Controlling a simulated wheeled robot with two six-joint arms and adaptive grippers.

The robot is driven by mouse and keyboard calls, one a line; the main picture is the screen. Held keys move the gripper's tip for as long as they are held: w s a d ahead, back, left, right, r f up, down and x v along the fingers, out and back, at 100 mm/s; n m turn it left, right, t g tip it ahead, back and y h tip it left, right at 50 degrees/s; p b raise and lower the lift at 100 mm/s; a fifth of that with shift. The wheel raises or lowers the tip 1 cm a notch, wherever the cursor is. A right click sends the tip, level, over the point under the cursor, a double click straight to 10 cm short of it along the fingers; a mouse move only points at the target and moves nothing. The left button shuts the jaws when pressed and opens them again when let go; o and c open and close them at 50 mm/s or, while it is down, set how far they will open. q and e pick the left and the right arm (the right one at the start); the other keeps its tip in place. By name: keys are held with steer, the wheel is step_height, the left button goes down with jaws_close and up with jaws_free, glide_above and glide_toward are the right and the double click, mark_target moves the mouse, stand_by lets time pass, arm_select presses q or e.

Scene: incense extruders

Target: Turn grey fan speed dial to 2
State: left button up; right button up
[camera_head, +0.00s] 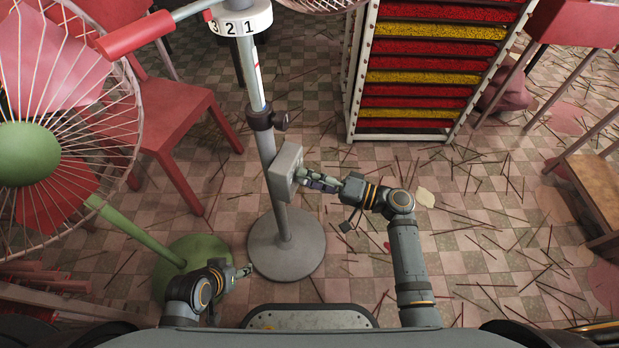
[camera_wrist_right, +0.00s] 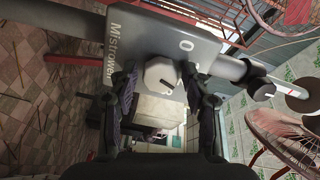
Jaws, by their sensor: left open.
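The grey fan's control box (camera_head: 285,170) is fixed to its upright pole, above a round grey base (camera_head: 286,245). In the right wrist view the box face (camera_wrist_right: 150,35) carries lettering and an "O" mark. A pale faceted dial (camera_wrist_right: 160,73) with a short dark slanted mark sits on this face. My right gripper (camera_head: 303,176) is at the box, its fingers (camera_wrist_right: 162,85) on either side of the dial with small gaps showing. Which number the dial points to is not readable. My left gripper (camera_head: 246,270) is open and empty, low beside the grey base.
A white collar with 3, 2, 1 (camera_head: 240,27) sits higher on the pole. A green fan (camera_head: 28,153) and red chair (camera_head: 178,115) stand left. A rack of red and yellow incense (camera_head: 425,75) stands behind. Sticks litter the tiled floor.

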steer(key=shift+o, duration=0.2)
steer(key=v, duration=1.2)
steer(key=shift+s, duration=0.1)
